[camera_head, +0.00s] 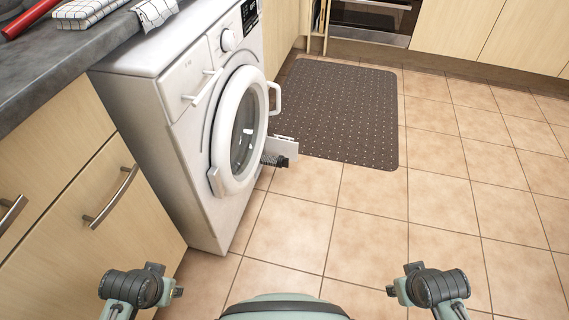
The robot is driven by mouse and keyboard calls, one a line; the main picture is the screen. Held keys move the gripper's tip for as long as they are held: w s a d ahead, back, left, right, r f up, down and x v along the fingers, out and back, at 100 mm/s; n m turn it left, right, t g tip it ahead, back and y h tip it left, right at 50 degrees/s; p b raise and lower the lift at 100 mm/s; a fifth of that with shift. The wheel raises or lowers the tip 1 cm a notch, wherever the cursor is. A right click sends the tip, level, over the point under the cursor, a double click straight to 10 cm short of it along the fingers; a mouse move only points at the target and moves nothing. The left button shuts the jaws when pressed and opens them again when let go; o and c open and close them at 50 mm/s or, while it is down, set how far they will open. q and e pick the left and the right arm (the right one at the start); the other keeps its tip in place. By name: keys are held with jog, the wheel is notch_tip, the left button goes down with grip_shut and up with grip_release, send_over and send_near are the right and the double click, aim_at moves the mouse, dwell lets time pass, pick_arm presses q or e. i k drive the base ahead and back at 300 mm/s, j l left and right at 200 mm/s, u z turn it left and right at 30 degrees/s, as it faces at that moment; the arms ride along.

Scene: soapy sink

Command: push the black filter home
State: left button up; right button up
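The black filter (270,161) sticks out low at the front of the white washing machine (185,125), just below its round door. It looks ridged and dark and lies roughly level. The opening behind it is hidden by the door. A small white flap (285,146) stands open beside it. My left gripper (168,280) is at the bottom left and my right gripper (400,279) at the bottom right. Both look open and empty, with their fingers apart, and both are well away from the filter.
The washer's round door (240,135) overhangs the filter. A dark dotted mat (350,110) lies behind and to the right. Wooden cabinets (85,185) under a grey worktop (45,60) flank the left side. The tiled floor (370,245) in front is clear.

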aim_at(274, 161)
jog(key=l+u, duration=0.1)
jog(key=u, duration=0.4)
jog(key=i+l+u, duration=0.1)
jog(key=u, duration=0.4)
jog(key=l+u, duration=0.1)
jog(key=u, duration=0.4)
jog(key=l+u, duration=0.45)
jog(key=k+l+u, duration=0.2)
jog(key=l+u, duration=0.2)
jog(key=k+l+u, duration=0.15)
jog(key=l, duration=0.25)
jog(key=k+l+u, duration=0.15)
jog(key=l, duration=0.2)
jog(key=k+l+u, duration=0.2)
jog(key=l, duration=0.15)
